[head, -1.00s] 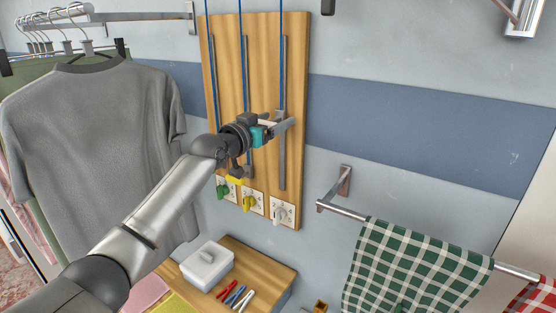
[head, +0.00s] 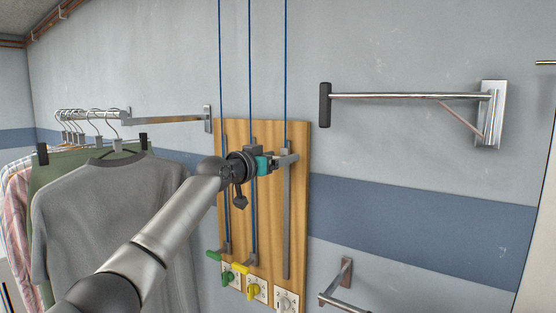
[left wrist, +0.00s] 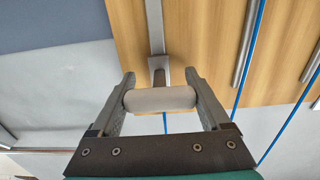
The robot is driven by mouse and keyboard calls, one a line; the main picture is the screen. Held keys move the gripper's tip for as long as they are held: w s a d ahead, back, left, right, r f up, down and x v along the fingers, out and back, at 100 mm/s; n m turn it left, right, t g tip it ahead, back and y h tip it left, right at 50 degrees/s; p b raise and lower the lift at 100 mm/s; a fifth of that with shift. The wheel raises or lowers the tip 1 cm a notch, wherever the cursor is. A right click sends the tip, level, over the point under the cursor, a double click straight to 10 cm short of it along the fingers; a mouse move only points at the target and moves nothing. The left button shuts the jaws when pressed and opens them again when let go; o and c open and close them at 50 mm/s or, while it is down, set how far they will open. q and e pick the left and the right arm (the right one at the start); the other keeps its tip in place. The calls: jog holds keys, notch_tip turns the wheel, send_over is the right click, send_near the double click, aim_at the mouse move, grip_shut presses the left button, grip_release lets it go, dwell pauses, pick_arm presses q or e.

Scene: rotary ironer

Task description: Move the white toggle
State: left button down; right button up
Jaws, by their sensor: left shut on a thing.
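The white toggle (left wrist: 160,99) is a pale rounded bar on a short stem that reaches to a metal rail on the wooden board (head: 232,140). My left gripper (left wrist: 160,85) is shut on it, one finger at each end of the bar. In the head view my left gripper (head: 288,160) is near the top of the rightmost rail (head: 287,225), and its fingers mostly hide the toggle. The green toggle (head: 213,255) and yellow toggle (head: 240,268) sit low on the other two rails. My right gripper is not in view.
Below the rails are a green dial (head: 228,279), a yellow dial (head: 253,291) and a white dial (head: 284,304). Blue cords (head: 286,70) run up from the rails. A grey shirt (head: 105,220) hangs at left. A metal wall bar (head: 410,96) juts out at upper right.

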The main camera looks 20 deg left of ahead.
pick_arm(q)
jog(key=shift+r, duration=0.5)
jog(key=shift+c, duration=1.3)
grip_release()
jog(key=shift+o, duration=1.3)
jog(key=shift+f, duration=0.25)
jog(key=shift+s, duration=0.1)
jog(key=shift+s+a+f+b, duration=0.15)
jog(key=shift+s+a+b, duration=0.15)
jog(key=shift+s, duration=0.25)
jog(key=b+v, duration=0.4)
jog(key=v, duration=1)
jog(key=shift+r, duration=0.2)
jog(key=shift+w+d+f, duration=0.1)
